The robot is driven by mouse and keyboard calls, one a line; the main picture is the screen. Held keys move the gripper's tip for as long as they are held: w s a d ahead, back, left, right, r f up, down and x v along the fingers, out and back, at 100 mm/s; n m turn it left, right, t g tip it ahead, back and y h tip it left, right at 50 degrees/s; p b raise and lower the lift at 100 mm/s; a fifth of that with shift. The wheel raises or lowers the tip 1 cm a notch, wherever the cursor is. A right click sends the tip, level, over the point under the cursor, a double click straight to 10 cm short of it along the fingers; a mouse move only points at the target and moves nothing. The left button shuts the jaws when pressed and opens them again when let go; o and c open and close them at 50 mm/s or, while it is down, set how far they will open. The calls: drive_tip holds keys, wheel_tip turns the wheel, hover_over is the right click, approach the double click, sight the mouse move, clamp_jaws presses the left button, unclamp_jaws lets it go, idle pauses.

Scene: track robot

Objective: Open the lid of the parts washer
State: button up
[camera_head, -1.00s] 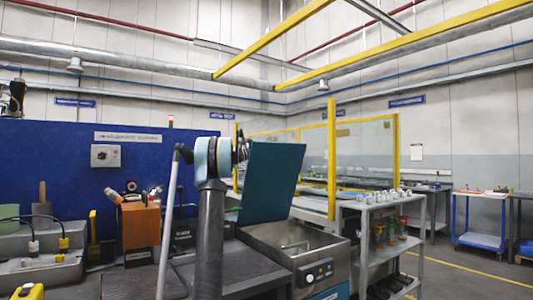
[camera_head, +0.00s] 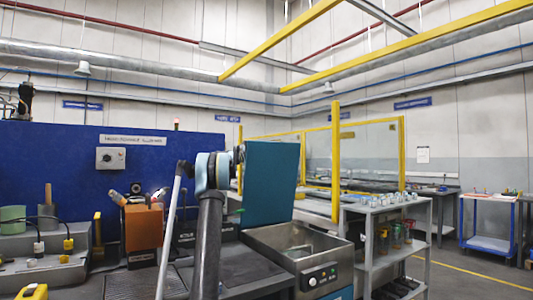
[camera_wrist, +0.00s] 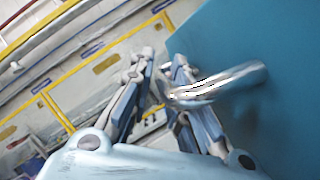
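The parts washer (camera_head: 323,250) is an open steel basin with a small control panel on its front. Its teal lid (camera_head: 272,185) stands raised, nearly upright, above the basin's left and back side. My arm stands just left of the lid, with my gripper (camera_wrist: 163,64) near the lid's left edge. In the wrist view the lid (camera_wrist: 285,65) fills the right side, and its shiny curved handle (camera_wrist: 225,82) reaches toward my fingers. My fingers are apart, with background showing between them. The right finger overlaps the handle, seemingly inside its loop; I cannot tell whether they touch.
A grey shelf (camera_head: 385,243) with small parts and jars stands right of the washer. A blue wall panel (camera_head: 75,165) and an orange box (camera_head: 143,227) are at left. Yellow-framed fencing (camera_head: 335,160) stands behind. Floor is free at far right.

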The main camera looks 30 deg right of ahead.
drive_tip(key=v, duration=1.2)
drive_tip(key=shift+a, duration=0.1)
idle(0.4)
